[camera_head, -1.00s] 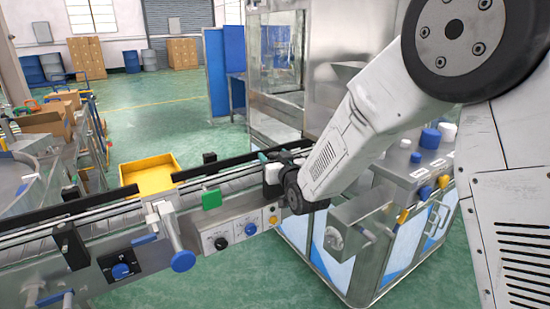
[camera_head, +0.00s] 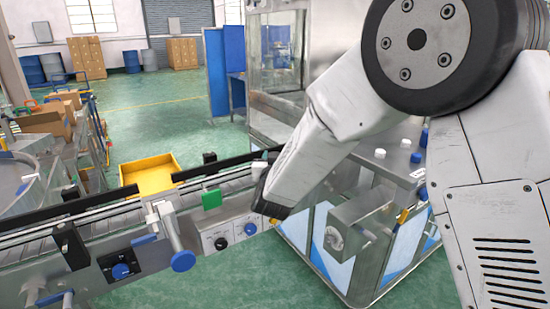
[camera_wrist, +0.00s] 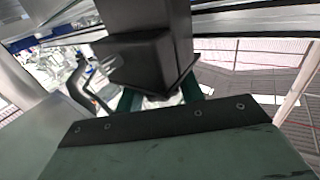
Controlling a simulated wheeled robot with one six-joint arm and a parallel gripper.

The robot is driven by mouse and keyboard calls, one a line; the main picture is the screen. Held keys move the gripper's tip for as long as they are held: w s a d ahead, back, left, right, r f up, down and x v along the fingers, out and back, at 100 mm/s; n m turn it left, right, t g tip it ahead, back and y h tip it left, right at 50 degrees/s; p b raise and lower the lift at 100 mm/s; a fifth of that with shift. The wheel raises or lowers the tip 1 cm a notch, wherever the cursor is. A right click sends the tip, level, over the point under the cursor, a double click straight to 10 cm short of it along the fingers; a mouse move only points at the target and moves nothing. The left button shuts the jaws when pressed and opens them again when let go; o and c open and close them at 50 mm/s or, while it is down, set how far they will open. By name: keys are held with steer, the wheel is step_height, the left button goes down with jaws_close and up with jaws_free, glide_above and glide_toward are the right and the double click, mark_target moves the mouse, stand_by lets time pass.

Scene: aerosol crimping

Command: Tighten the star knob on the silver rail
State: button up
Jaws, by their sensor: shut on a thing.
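My gripper (camera_wrist: 161,100) shows in the wrist view as two dark green fingers, close together at the lower end of a black block (camera_wrist: 145,60). The fingers are shut on a small part there, taken to be the star knob, mostly hidden by the block and the fingers. Its star shape cannot be made out. The silver rail (camera_wrist: 250,20) runs across the top of the wrist view behind the block. In the head view the silver rail (camera_head: 108,212) runs along the conveyor's near side. My wrist covers the gripper and knob at its right end.
A green block (camera_head: 211,199), a control box (camera_head: 232,234) with a black and a blue knob, and a blue-ended handle (camera_head: 182,260) sit left of my wrist. A glazed machine (camera_head: 275,75) stands behind. A yellow tray (camera_head: 150,177) lies beyond the conveyor.

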steer(key=m+g+h, duration=0.1)
steer(key=m+h, duration=0.1)
steer(key=h, duration=0.2)
steer(key=m+g+h, duration=0.1)
steer(key=m+h, duration=0.2)
steer(key=h, duration=0.1)
steer(key=shift+a+m, duration=0.1)
steer(key=shift+m, duration=0.2)
steer(key=shift+h, duration=0.5)
steer(key=o, duration=1)
steer(key=shift+c, duration=0.2)
steer(key=v, duration=0.7)
steer(key=shift+s, duration=0.2)
steer(key=shift+a+r, duration=0.1)
steer(key=shift+a, duration=0.05)
